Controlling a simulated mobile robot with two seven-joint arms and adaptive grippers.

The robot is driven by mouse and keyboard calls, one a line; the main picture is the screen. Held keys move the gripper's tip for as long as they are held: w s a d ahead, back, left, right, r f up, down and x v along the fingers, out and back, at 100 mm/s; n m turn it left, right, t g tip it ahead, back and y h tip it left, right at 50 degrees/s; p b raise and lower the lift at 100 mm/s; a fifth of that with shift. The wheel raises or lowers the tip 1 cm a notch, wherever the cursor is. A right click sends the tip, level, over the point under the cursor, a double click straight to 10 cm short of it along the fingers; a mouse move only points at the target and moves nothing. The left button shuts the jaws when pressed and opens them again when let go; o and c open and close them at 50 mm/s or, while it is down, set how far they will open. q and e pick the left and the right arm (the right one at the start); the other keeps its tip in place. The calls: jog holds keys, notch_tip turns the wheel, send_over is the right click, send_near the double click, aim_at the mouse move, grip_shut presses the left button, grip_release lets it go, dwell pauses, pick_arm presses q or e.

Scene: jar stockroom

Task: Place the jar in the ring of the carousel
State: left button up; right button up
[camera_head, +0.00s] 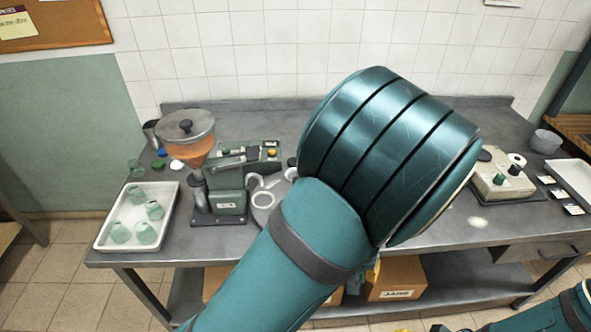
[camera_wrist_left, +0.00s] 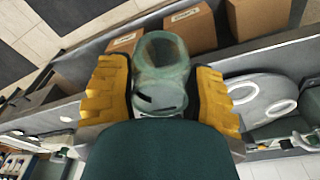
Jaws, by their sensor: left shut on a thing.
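In the left wrist view, my left gripper (camera_wrist_left: 160,84) has its yellow-padded fingers shut on the sides of a translucent green glass jar (camera_wrist_left: 160,62), its round mouth toward the top of the picture. The carousel (camera_wrist_left: 262,92), a grey disc with white rings, lies right of the jar and apart from it. In the head view, the carousel (camera_head: 262,216) shows partly beside the dispenser; my left arm covers the rest. Only a yellow bit of the left gripper shows below that arm. Yellow and black parts of my right gripper (camera_head: 448,329) are cut off at the bottom edge.
A white tray (camera_head: 169,226) with several green jars is at the table's left. A dispenser with an orange hopper (camera_head: 190,146) stands beside the carousel. A beige box with knobs (camera_head: 497,187) is at the right. Cardboard boxes (camera_head: 396,278) sit on the lower shelf.

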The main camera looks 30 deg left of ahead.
pick_arm(q)
jog(key=shift+s+a+f, duration=0.2)
jog(key=shift+s+f, duration=0.1)
jog(key=shift+f, duration=0.25)
pick_arm(e)
jog(key=shift+f, duration=0.35)
pick_arm(q)
jog(key=shift+w+r, duration=0.15)
